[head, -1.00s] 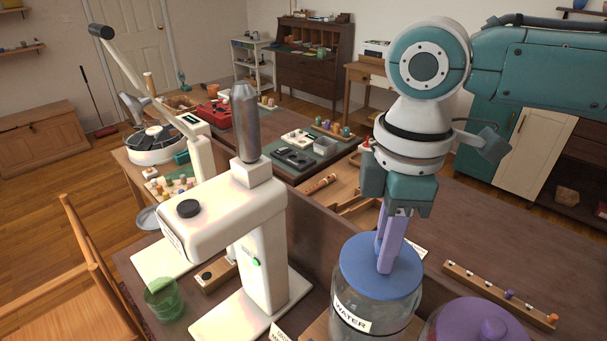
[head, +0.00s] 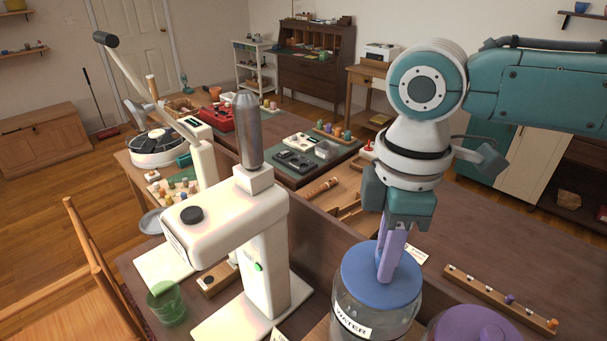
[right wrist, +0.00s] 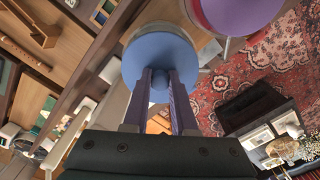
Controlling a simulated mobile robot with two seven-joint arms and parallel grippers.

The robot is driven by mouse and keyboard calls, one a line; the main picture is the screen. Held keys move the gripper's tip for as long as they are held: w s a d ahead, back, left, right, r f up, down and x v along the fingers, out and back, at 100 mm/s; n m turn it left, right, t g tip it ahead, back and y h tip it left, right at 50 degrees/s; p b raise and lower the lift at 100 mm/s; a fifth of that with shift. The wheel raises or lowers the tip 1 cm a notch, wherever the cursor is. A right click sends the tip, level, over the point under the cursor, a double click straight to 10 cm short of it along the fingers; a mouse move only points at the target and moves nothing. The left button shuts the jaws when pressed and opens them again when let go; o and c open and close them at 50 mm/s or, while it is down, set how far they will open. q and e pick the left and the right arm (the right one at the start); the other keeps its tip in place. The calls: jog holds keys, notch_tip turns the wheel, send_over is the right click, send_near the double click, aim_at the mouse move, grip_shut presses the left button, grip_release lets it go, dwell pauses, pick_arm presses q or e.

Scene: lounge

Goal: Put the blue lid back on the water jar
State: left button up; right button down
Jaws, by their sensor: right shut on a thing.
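The water jar (head: 392,327) is clear glass with a WATER label, at the bottom right of the head view. The blue lid (head: 362,278) lies level over its mouth, with no clear gap showing. I cannot tell whether it is fully seated. My right gripper (head: 388,272) points down with purple fingers on the lid's centre. In the right wrist view, the blue lid (right wrist: 160,50) fills the space ahead, and the fingers (right wrist: 160,90) are shut on its round knob. My left gripper is not in view.
A purple-lidded jar (head: 475,328) stands close to the right of the water jar. A wooden peg rail (head: 495,297) lies on the table at right.

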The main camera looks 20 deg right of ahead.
jog(key=shift+f+b, duration=0.35)
jog(key=shift+f, duration=0.3)
dwell(0.4)
jog(key=c, duration=0.6)
grip_release()
jog(key=shift+c, duration=0.2)
jog(key=shift+r, duration=0.15)
jog(key=shift+r+p, duration=0.8)
jog(key=shift+p, duration=0.2)
notch_tip(320, 180, up, 4)
jog(key=p, duration=0.4)
jog(key=shift+r+p, duration=0.15)
jog(key=shift+p, duration=0.2)
jog(key=shift+a, duration=0.1)
